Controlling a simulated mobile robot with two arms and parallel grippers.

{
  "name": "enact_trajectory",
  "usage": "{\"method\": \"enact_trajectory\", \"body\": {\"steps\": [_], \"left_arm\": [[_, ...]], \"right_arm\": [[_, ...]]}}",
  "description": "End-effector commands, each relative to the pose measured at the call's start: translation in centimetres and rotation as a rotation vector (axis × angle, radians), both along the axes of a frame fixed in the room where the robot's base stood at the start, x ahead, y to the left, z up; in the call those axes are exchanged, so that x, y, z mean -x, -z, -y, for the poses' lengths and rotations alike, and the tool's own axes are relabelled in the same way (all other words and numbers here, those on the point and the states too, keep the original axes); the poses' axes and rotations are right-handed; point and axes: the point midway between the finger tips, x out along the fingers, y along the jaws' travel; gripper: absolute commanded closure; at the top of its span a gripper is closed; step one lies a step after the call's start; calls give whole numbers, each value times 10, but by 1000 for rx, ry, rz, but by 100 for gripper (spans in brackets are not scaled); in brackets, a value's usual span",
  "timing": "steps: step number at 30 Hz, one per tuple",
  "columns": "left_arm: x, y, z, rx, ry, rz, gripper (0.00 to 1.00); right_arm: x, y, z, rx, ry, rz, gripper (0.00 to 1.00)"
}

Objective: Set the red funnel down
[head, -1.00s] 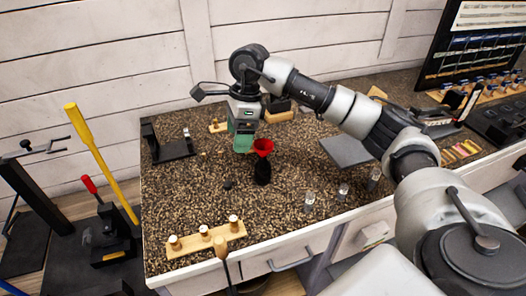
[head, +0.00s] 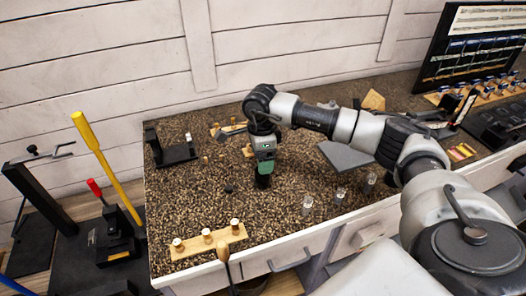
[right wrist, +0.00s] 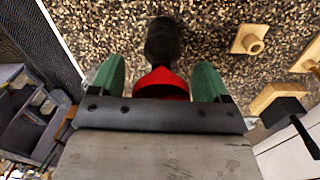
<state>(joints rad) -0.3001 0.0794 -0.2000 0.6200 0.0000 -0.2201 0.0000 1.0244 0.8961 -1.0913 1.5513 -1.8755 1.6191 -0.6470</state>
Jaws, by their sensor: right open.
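My right gripper (head: 264,167) points down over the counter, right above a dark upright bottle-like thing (head: 263,182). The red funnel (right wrist: 162,84) shows in the right wrist view between the two green fingers of my right gripper (right wrist: 160,80). There are gaps on both sides of it, so the jaws are open around it. The dark thing (right wrist: 161,42) shows just beyond the funnel. In the head view the gripper hides the funnel. Whether the funnel rests in the dark thing cannot be told now. My left gripper is not in view.
A wooden block with several pegs (head: 207,242) lies at the counter's front left. Small clear glasses (head: 340,196) stand to the right, near a grey pad (head: 345,155). A black stand (head: 172,150) is at the back left.

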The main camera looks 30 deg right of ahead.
Motion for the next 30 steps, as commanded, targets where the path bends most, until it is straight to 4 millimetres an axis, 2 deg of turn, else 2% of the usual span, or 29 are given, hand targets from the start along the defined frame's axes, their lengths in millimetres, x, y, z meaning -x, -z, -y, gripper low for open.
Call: {"method": "enact_trajectory", "body": {"steps": [3,9,11,18,20,30], "left_arm": [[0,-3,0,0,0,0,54],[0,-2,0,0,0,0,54],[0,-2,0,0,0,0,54],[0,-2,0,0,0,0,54],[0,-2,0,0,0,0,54],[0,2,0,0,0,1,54]], "right_arm": [[0,7,0,0,0,1,23],[0,9,0,0,0,1,23],[0,9,0,0,0,1,31],[0,8,0,0,0,1,68],[0,8,0,0,0,1,74],[0,2,0,-1,-1,1,74]]}}
